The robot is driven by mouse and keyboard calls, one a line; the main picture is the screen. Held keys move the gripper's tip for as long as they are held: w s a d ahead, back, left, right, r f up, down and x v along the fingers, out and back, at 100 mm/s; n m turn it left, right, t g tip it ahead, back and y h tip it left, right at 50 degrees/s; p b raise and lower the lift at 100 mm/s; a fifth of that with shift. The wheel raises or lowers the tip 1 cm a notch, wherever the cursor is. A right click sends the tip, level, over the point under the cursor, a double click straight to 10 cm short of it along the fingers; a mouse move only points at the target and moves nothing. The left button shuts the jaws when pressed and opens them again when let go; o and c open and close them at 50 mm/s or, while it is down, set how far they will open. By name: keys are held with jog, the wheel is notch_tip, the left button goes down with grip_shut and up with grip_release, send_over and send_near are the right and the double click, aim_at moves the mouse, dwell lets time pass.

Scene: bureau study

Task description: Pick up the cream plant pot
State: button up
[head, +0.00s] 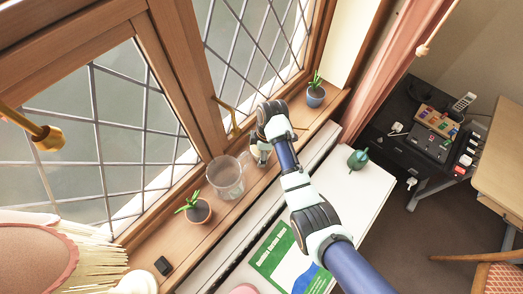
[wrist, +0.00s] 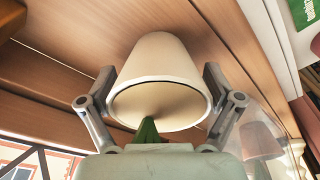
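The cream plant pot (wrist: 160,65) fills the middle of the wrist view, its rim towards the camera and a green leaf tip (wrist: 149,131) showing at it. In the head view the pot (head: 261,155) is partly hidden below my gripper, over the wooden sill. My gripper (wrist: 162,75) has one finger on each side of the pot, close against its sides. I cannot tell whether the fingers touch it. In the head view my gripper's fingers are mostly hidden by the arm.
A clear glass vessel (head: 225,178) stands just left of the pot. A terracotta potted plant (head: 198,211) and a blue potted plant (head: 315,96) stand along the sill (head: 232,207). The leaded window is close behind.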

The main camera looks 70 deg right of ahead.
jog(key=c, duration=1.1)
jog(key=shift+o, duration=0.2)
jog(key=shift+r, duration=0.1)
